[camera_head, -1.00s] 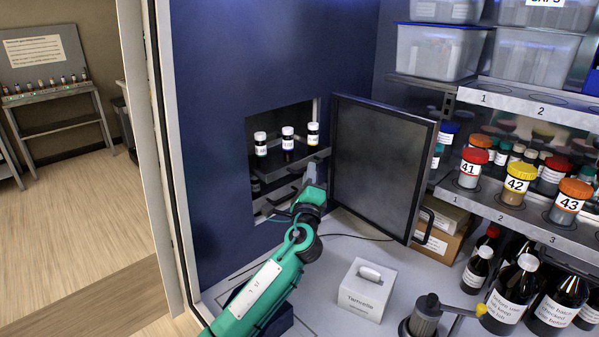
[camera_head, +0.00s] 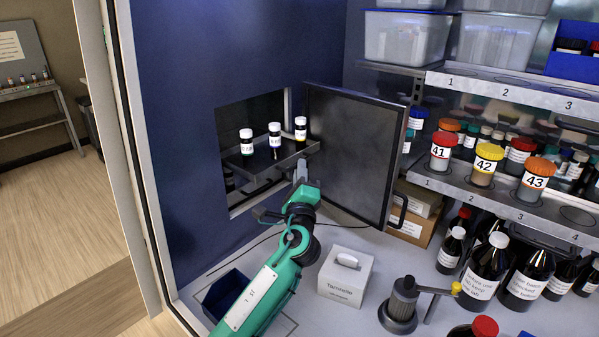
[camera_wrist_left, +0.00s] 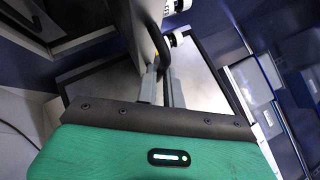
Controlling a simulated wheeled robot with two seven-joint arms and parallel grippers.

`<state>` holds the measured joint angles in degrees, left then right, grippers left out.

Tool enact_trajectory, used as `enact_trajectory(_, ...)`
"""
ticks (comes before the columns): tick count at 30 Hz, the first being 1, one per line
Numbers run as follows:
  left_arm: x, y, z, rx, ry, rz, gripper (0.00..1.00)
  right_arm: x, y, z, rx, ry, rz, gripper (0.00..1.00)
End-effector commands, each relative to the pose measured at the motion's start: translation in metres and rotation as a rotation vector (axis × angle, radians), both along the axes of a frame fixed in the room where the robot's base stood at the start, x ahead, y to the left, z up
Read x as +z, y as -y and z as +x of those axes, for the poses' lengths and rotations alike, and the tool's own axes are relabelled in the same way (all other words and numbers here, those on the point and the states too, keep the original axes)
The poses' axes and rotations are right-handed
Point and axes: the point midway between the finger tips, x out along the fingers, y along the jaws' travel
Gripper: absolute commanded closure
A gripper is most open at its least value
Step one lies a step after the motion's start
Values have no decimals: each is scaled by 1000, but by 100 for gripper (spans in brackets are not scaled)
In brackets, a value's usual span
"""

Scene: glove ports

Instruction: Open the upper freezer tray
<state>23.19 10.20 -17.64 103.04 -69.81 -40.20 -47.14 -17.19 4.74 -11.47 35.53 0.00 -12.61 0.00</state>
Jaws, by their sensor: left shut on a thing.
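The upper freezer tray (camera_head: 262,163) is a grey shelf that juts out of the square opening in the blue wall. In the left wrist view the fingers (camera_wrist_left: 161,88) close around the dark curved handle (camera_wrist_left: 153,45). The freezer door (camera_head: 352,155) stands open to the right. Much of the freezer's inside below the tray is dark or hidden. My right gripper is out of view.
A white box (camera_head: 345,280) and a dark grey device with a yellow-tipped arm (camera_head: 400,305) stand on the counter right of my arm. A dark blue bin (camera_head: 228,293) is left of it. Bottles and jars fill the right shelves (camera_head: 470,190).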

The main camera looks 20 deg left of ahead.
Motion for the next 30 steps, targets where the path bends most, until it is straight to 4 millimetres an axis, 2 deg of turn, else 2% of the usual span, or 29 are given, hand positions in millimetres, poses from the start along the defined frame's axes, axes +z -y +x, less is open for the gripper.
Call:
enact_trajectory(1,-1,0,0,0,-1,0,85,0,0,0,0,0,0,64)
enact_trajectory(3,-1,0,0,0,-1,0,72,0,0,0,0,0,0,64)
enact_trajectory(4,-1,0,0,0,-1,0,69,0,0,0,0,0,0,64)
enact_trajectory(12,-1,0,0,0,0,0,69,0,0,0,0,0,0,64)
enact_trajectory(16,-5,3,-8,-1,0,-1,69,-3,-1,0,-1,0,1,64)
enact_trajectory(20,-15,10,-27,-2,-2,-3,69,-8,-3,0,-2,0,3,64)
enact_trajectory(30,-46,36,-92,-1,-3,-2,69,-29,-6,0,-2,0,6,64)
